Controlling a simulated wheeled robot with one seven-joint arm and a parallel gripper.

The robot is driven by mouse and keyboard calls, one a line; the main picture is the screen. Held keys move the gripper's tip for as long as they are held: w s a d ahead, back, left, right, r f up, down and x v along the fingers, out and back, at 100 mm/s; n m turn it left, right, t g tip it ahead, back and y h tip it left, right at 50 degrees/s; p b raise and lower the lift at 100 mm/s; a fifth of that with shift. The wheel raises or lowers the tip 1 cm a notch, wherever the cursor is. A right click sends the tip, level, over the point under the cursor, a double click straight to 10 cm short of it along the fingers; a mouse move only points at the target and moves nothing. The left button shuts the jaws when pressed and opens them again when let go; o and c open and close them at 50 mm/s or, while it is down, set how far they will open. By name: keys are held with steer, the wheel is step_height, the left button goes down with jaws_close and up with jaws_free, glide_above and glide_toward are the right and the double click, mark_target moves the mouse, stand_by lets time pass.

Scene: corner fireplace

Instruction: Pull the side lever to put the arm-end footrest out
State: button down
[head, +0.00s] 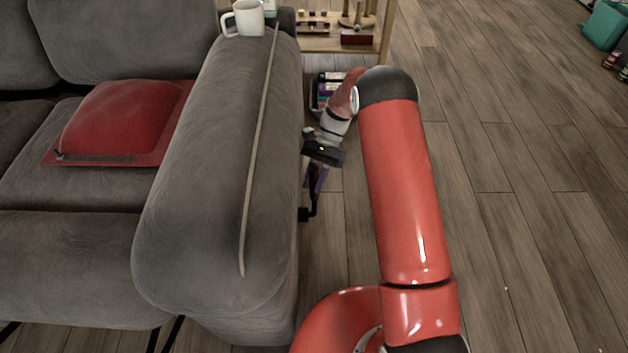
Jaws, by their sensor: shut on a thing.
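The side lever (304,214) is a small black piece low on the outer side of the grey sofa arm (190,190). My gripper (314,186) points down beside that side of the arm and is shut on the lever. The fingertips are small and dark here, so the exact grip is hard to see. A grey padded panel (75,265), which looks like the arm-end footrest, lies in front of the seat, left of the sofa arm. Thin black struts show under its front edge. How far out it stands cannot be told.
A red cushion (115,120) lies on the seat. A white mug (246,18) stands at the far end of the sofa arm, with a thin stick (258,150) along its top. A wooden shelf (335,44) and a dark rack (322,88) stand beyond my gripper.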

steer(key=shift+w+f+g, duration=0.1)
steer(key=shift+w+g, duration=0.3)
steer(key=shift+w, duration=0.25)
steer(key=c, duration=1.2)
jaws_free()
steer(key=shift+w, duration=0.1)
steer(key=shift+b+v, duration=0.3)
steer(key=shift+v, duration=3.55)
steer(key=shift+d, duration=0.15)
